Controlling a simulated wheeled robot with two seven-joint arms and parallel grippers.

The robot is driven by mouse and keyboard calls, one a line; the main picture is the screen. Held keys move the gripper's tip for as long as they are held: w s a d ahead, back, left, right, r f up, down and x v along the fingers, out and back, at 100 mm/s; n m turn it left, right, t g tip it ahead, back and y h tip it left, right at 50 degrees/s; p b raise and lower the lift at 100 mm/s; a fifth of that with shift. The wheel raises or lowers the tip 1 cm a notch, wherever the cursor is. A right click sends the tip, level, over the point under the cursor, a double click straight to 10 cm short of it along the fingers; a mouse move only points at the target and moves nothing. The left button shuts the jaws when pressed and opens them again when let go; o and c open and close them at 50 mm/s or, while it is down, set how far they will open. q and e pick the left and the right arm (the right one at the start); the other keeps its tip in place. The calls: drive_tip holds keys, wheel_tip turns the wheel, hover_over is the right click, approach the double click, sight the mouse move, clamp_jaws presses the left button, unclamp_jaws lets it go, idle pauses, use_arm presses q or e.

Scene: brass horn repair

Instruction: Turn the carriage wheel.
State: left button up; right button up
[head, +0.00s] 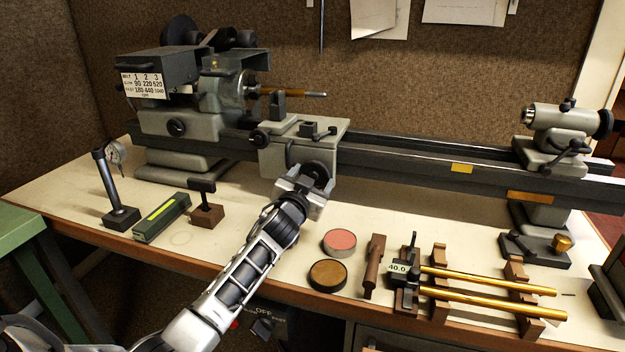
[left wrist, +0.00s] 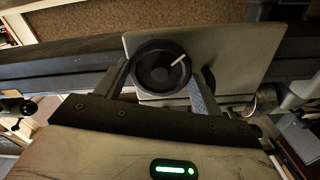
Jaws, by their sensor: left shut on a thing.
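The lathe's carriage (head: 330,131) sits on the bed toward the headstock end. The carriage wheel (head: 316,172), a dark round handwheel, is on the front of its apron. In the left wrist view the wheel (left wrist: 160,66) shows as a black ring with a pale handle or mark at its upper right. My left gripper (head: 303,186) reaches up to the apron and is shut on the wheel, with one finger on each side of it in the left wrist view (left wrist: 163,88). The fingers partly hide the wheel in the head view. My right gripper is not in view.
The headstock (head: 190,110) is at left and the tailstock (head: 566,135) at right on the bed (head: 425,160). A dial indicator stand (head: 122,217), green box (head: 162,217), two round tins (head: 328,275) and brass rods (head: 490,280) on wooden supports lie along the bench front.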

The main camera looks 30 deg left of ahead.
use_arm(q)
drive_tip(key=shift+s+a, duration=0.1)
drive_tip(key=shift+a, duration=0.5)
drive_tip(key=o, duration=1)
drive_tip(key=shift+a, duration=0.1)
drive_tip(key=shift+d, duration=0.25)
drive_tip(key=shift+s+d, duration=0.1)
drive_tip(key=v, duration=1.5)
drive_tip(key=shift+s+d+r+b, duration=0.1)
drive_tip(key=shift+s+d+b, duration=0.05)
drive_tip(key=shift+s+b, duration=0.2)
